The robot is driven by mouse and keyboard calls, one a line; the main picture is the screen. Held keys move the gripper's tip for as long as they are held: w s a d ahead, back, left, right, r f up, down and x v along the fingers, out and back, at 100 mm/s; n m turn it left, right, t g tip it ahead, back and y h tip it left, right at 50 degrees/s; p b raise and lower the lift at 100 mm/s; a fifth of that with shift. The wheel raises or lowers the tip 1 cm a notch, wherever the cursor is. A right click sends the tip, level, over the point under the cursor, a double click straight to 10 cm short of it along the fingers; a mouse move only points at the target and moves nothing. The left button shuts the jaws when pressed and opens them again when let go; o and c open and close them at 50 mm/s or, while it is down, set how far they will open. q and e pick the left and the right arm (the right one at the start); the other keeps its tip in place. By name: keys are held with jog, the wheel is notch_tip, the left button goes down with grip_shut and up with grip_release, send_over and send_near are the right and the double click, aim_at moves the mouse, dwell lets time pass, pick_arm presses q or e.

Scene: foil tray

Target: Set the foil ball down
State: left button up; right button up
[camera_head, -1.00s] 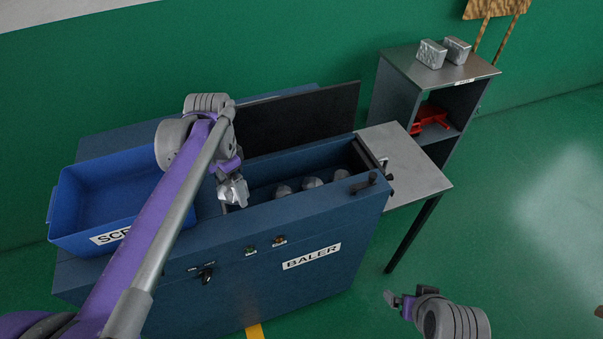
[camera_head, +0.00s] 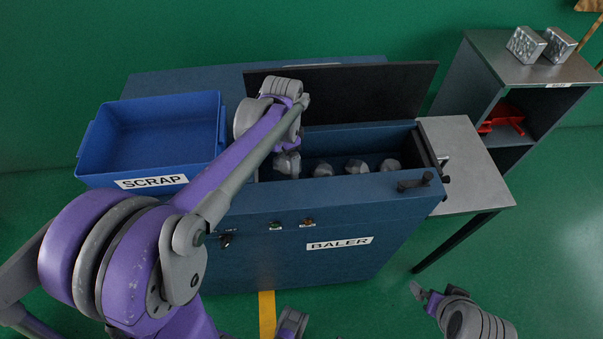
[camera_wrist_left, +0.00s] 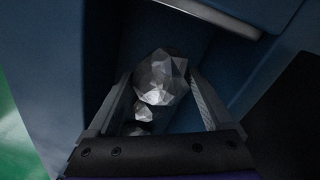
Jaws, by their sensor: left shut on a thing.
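The foil ball (camera_wrist_left: 160,80), a crumpled faceted silver lump, is between the two fingers of my left gripper (camera_wrist_left: 161,88) in the left wrist view. In the head view, the left gripper (camera_head: 288,154) reaches down into the left end of the baler's (camera_head: 290,222) open chamber, with the foil ball (camera_head: 287,166) at its tips, partly hidden. The gripper is shut on the ball. Whether the ball touches the chamber floor cannot be told. My right gripper (camera_head: 420,292) hangs empty at the lower right, its jaw opening too small to judge.
Several similar foil balls (camera_head: 356,167) lie in the chamber right of the held one. A dark raised lid (camera_head: 390,90) stands behind it. The blue SCRAP bin (camera_head: 150,140) is left, looking empty. A grey side table (camera_head: 465,165) and shelf with two foil blocks (camera_head: 525,44) are right.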

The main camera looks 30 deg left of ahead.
pick_arm(q)
jog(key=shift+s+f, duration=0.15)
jog(key=shift+f, duration=2.6)
jog(key=shift+f+b, duration=0.15)
jog(key=shift+b, duration=0.2)
jog(key=o, duration=1.1)
